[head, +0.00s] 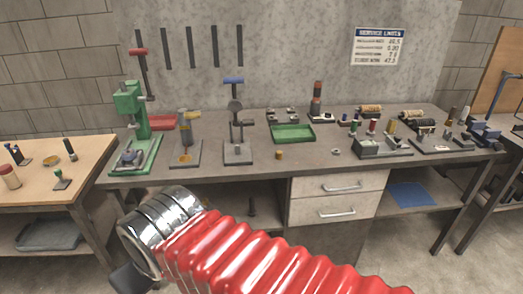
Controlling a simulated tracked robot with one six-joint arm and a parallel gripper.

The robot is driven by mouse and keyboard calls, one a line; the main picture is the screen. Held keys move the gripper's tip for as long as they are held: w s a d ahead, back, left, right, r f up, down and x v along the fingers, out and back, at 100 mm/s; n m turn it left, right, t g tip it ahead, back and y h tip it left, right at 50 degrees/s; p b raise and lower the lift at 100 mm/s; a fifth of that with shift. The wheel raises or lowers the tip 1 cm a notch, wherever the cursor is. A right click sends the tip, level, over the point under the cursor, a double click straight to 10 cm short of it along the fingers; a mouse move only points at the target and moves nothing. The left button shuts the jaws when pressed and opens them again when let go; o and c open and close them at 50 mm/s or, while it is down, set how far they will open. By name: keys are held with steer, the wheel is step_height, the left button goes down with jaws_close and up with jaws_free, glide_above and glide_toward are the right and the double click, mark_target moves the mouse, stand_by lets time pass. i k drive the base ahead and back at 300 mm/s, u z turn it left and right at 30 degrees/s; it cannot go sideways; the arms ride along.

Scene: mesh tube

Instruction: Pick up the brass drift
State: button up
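I cannot tell for sure which thing is the brass drift. A small brass-coloured cylinder (279,154) stands near the front edge of the grey workbench (225,172), left of the drawers. Another upright brass-coloured piece (392,127) stands among small parts at the right of the bench. My arm, a red ribbed sleeve with a chrome collar, crosses the lower middle in front of the bench. A dark piece beyond the collar at lower left looks like part of my gripper (130,279). Its fingertips are hidden, and I see nothing held.
A green press (136,130) and two smaller stands (186,142) (237,140) occupy the bench's left half. A green tray (292,133) lies mid-bench. A fixture block (382,147) sits at right. A wooden table (40,180) is at left. The bench front above the drawers is mostly clear.

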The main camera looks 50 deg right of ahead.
mark_target(279, 154)
steer(key=z, duration=0.2)
steer(key=i, duration=0.8)
steer(key=z, duration=0.95)
steer(key=i, duration=0.7)
steer(key=z, duration=0.5)
